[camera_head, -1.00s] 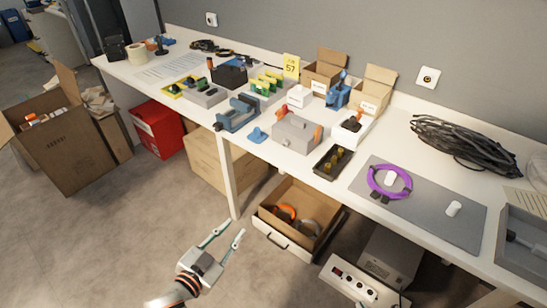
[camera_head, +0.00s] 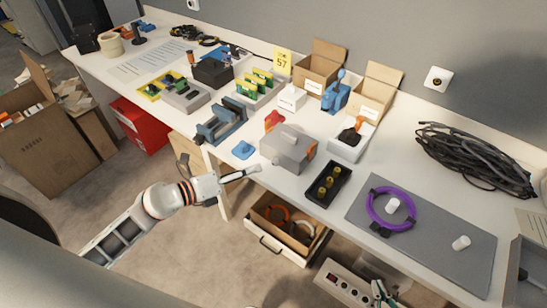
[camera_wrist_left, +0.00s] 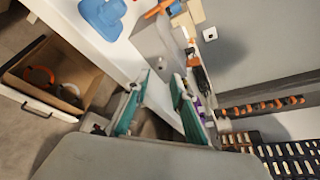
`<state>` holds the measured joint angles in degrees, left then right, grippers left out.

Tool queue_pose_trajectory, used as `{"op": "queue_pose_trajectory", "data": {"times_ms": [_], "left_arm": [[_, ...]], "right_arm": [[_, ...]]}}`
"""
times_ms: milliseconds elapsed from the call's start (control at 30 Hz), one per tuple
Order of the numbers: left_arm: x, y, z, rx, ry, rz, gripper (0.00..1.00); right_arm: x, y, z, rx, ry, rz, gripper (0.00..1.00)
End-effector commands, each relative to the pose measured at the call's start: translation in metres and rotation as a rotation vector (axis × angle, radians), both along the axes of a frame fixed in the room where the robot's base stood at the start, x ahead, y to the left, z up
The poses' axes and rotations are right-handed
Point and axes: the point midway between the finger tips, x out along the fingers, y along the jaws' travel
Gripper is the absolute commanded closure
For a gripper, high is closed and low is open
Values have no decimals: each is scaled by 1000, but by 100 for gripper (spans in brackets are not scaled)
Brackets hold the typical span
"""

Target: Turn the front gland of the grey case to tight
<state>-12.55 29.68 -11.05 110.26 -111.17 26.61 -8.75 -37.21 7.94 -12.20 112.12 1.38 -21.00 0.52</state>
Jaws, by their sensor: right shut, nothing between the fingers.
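The grey case (camera_head: 284,152) stands near the front edge of the white table, with orange-red parts at its ends. A small grey fitting on its front face, possibly the front gland (camera_head: 276,160), is too small to read as tight or loose. My left gripper (camera_head: 254,172) is at the table's front edge, just left of and in front of the case, apparently not touching it. In the left wrist view its two teal fingers (camera_wrist_left: 162,80) are apart and empty, with the case (camera_wrist_left: 156,42) ahead. My right gripper (camera_head: 381,290) is shut and empty, low at the bottom edge.
A black tray with yellow pieces (camera_head: 327,187) is to the right. An open drawer (camera_head: 286,225) juts out below the table edge. The grey mat (camera_head: 440,248) has free room.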

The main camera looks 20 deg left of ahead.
Motion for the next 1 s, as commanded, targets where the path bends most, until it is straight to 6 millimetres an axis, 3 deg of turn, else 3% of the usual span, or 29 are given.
{"op": "queue_pose_trajectory", "data": {"times_ms": [400,833,933,1000], "left_arm": [[46,-36,-15,-7,1,0,76],[55,-42,-17,-6,2,1,76],[55,-42,-17,-6,2,1,99],[55,-42,-17,-5,1,1,100]], "right_arm": [[-2,0,-2,0,2,1,100],[2,0,2,1,-8,1,100],[2,0,2,1,-7,1,100],[2,0,1,1,-6,0,100]]}}
